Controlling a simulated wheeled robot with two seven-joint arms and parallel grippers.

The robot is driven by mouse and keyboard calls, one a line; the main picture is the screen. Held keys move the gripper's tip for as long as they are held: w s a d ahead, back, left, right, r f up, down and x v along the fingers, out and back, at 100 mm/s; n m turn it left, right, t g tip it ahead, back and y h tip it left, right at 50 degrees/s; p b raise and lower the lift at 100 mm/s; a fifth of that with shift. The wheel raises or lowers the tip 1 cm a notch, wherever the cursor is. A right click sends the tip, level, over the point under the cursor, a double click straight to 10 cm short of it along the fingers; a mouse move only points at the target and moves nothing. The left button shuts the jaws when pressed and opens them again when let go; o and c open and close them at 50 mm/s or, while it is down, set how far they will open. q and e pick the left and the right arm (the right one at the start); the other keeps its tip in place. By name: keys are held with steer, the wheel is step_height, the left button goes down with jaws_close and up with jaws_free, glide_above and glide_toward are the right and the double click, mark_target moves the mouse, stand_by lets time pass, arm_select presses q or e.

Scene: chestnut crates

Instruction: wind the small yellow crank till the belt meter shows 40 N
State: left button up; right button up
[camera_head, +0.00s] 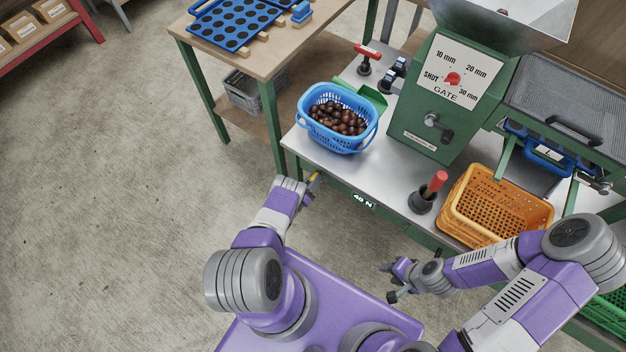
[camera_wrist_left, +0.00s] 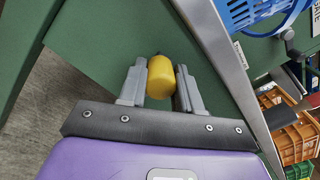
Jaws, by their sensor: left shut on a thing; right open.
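The small yellow crank (camera_head: 315,181) is at the front edge of the green-framed bench. Its yellow knob (camera_wrist_left: 161,77) sits between the two grey fingers in the left wrist view. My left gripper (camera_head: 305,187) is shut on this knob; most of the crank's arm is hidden. The belt meter (camera_head: 362,200) is a small dark display on the bench front, right of the crank. Its lit figures are small and appear to read 40 N. My right gripper (camera_head: 389,283) is open and empty, low in front of the bench.
A blue basket of chestnuts (camera_head: 319,122) stands on the bench above the crank. A green hopper machine (camera_head: 417,126) with a gate dial, a red-handled lever (camera_head: 436,184) and an orange crate (camera_head: 465,214) are further right. The floor at left is clear.

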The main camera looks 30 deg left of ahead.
arm_select(q)
steer(key=o, duration=1)
steer(key=shift+o, duration=0.2)
steer(key=shift+s, duration=0.1)
steer(key=s+p, duration=0.1)
steer(key=s, duration=0.6)
steer(key=shift+s+a+p, duration=0.2)
steer(key=shift+a+p, duration=0.1)
steer(key=shift+a, duration=0.1)
